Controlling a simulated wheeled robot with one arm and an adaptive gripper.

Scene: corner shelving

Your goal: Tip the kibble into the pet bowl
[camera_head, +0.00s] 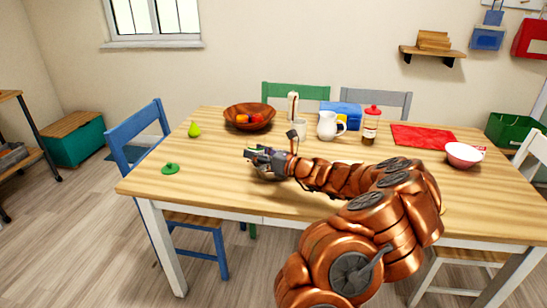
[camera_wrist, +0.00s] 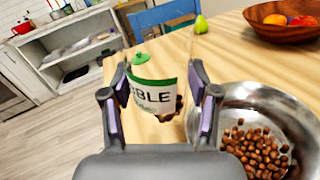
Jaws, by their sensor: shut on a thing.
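In the head view my gripper (camera_head: 260,155) is over the near left part of the table, and the container is hard to make out there. A few brown pieces show just below the label. A shiny metal pet bowl (camera_wrist: 290,108) stands to the right of the container in the wrist view. Brown kibble (camera_wrist: 258,152) lies in the bowl. The bowl is mostly hidden by my arm in the head view. A green lid (camera_head: 170,168) lies on the table at left.
A wooden fruit bowl (camera_head: 249,125), a green pear (camera_head: 194,129), a white jug (camera_head: 328,126) and a red-lidded jar (camera_head: 370,126) stand toward the back. A red mat (camera_head: 422,137) and a pink bowl (camera_head: 463,155) are at right.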

